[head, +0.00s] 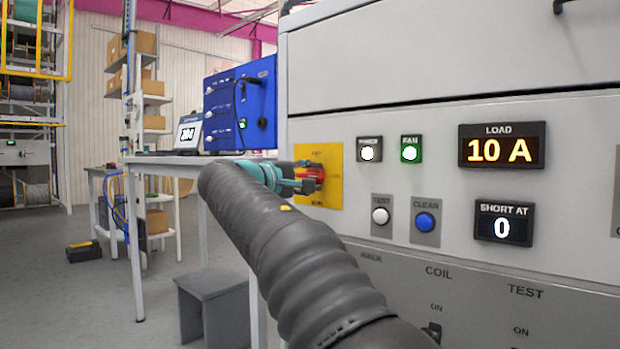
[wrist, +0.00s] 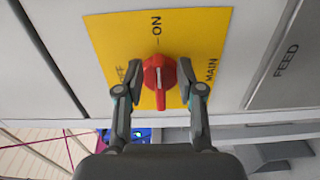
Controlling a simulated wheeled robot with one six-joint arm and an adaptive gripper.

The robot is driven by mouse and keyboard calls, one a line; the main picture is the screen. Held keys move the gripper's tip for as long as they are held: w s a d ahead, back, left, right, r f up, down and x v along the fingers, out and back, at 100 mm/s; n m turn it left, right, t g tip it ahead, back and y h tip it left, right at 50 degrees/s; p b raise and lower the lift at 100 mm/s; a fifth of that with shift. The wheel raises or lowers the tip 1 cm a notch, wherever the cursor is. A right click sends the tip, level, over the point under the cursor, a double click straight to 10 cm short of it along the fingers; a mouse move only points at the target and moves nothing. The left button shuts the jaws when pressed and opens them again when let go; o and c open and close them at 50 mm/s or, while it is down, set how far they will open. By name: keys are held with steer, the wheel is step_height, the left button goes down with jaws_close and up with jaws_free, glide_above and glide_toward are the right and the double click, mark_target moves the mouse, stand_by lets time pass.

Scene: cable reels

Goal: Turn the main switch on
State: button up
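The main switch is a red rotary knob (wrist: 157,72) on a yellow plate (wrist: 195,30). In the wrist view, ON is above the knob, OFF at its left and MAIN at its right. The knob's white mark lies in line with ON, and its narrow red end points the opposite way, downward. My gripper (wrist: 160,78) has one finger on each side of the knob, open with small gaps; contact is hard to tell. In the head view, my gripper (head: 304,180) reaches the red knob (head: 312,170) on the yellow plate (head: 325,193) and partly hides it.
The LOAD display (head: 501,146) reads 10 A. A grey stool (head: 212,290) stands at left.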

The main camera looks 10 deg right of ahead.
steer(key=v, duration=1.2)
